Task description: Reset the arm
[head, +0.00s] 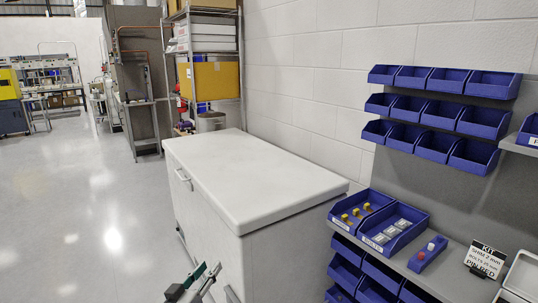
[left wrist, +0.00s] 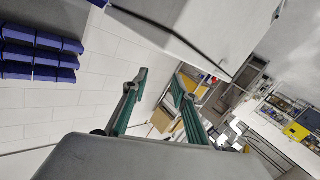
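My left gripper (head: 206,270) shows at the bottom edge of the head view, in front of the white cabinet. In the left wrist view the left gripper (left wrist: 159,77) has its two green-padded fingers spread apart with nothing between them. Its arm is mostly out of the head view. My right gripper is in neither view.
A white-topped cabinet (head: 255,175) stands close beside the left gripper. Rows of blue bins (head: 435,146) hang at right. Below are a shelf (head: 440,284), open blue bins (head: 393,233) with small parts and a kit sign (head: 487,260). Floor (head: 75,220) at left is clear.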

